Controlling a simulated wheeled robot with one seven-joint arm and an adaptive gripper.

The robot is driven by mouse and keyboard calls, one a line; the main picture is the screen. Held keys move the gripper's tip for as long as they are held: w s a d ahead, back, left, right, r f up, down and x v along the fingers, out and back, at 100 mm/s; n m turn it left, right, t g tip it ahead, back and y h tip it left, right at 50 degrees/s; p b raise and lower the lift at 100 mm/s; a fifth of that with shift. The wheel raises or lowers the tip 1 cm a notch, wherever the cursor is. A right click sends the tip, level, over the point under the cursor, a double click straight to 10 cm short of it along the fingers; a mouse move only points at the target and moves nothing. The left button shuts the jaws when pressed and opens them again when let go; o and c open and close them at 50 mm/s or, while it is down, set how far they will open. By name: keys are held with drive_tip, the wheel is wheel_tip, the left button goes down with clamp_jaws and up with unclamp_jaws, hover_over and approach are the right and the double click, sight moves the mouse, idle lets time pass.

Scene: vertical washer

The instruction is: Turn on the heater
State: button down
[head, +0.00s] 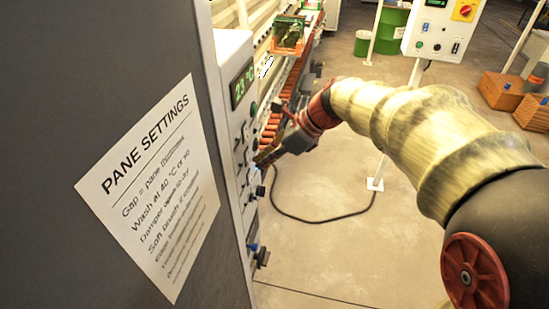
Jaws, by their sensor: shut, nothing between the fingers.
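A white control panel (233,62) is seen at a steep angle on the side of the grey machine. Its green display (242,84) reads about 23 °C. I cannot tell which control is for the heater. My gripper (263,160) is shut and empty, pointing left with its tips close to the panel's middle controls. The tips overlap the controls, and I cannot tell whether they touch.
A sheet headed PANE SETTINGS (150,185) is on the grey machine side. A conveyor with orange rollers (271,125) runs behind my gripper. A second control box (440,32) stands on a post at the back right.

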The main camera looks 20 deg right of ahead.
drive_tip(key=shift+w+a, duration=0.1)
drive_tip(key=shift+a, duration=0.05)
drive_tip(key=shift+w+a+f+p, duration=0.2)
drive_tip(key=shift+a+f+p, duration=0.05)
drive_tip(key=shift+p, duration=0.1)
drive_tip(key=shift+r, duration=0.2)
drive_tip(key=shift+r+p, duration=0.7)
drive_tip(key=shift+p, duration=0.15)
drive_tip(key=shift+d, duration=0.15)
